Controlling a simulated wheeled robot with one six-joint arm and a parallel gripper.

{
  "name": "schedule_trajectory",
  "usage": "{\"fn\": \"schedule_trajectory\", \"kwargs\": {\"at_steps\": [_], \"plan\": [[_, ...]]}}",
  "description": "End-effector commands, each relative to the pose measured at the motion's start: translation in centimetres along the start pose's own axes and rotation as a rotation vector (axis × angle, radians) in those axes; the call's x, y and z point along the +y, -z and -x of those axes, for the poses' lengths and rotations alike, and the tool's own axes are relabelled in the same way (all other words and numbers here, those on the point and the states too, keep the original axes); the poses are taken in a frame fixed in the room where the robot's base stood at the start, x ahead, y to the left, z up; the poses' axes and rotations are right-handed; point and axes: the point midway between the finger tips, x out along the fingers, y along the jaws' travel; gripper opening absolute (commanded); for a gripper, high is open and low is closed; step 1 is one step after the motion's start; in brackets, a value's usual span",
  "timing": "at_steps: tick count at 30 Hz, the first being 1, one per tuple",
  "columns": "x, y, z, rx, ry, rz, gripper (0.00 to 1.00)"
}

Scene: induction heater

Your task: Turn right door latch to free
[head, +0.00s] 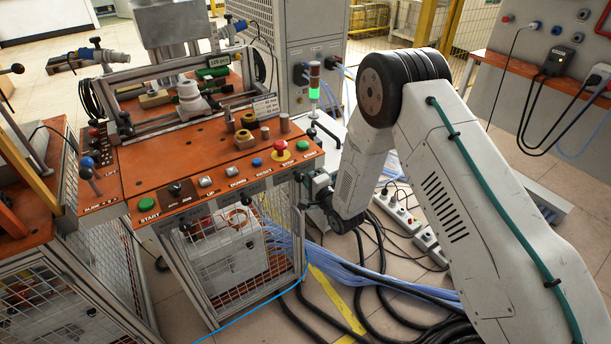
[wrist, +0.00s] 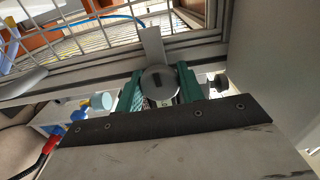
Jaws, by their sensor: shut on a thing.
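The right door latch (wrist: 158,82) shows in the wrist view as a round grey disc with a dark slot and a flat plate (wrist: 151,44) standing up behind it. It sits at a grey metal frame beside the mesh. My gripper (wrist: 160,76) has its green jaws on either side of the disc, shut on it. In the head view my arm reaches down to the right front corner of the orange-topped bench (head: 232,150), and my wrist (head: 322,192) is beside the bench's right post. The latch is too small and hidden to make out there.
Several cables (head: 375,280) run over the floor right of the bench, near power strips (head: 398,212). A mesh door panel (head: 240,268) closes the bench front under the button panel. A red emergency button (head: 281,146) stands on top, close to my wrist.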

Motion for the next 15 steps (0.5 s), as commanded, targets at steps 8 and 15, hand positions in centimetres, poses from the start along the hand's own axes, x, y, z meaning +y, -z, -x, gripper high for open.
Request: {"fn": "schedule_trajectory", "kwargs": {"at_steps": [8,15], "plan": [[0.05,0.02,0.04,0.0,-0.001,0.153,0.15],[0.06,0.03,0.05,0.0,-0.002,0.371,0.15]]}}
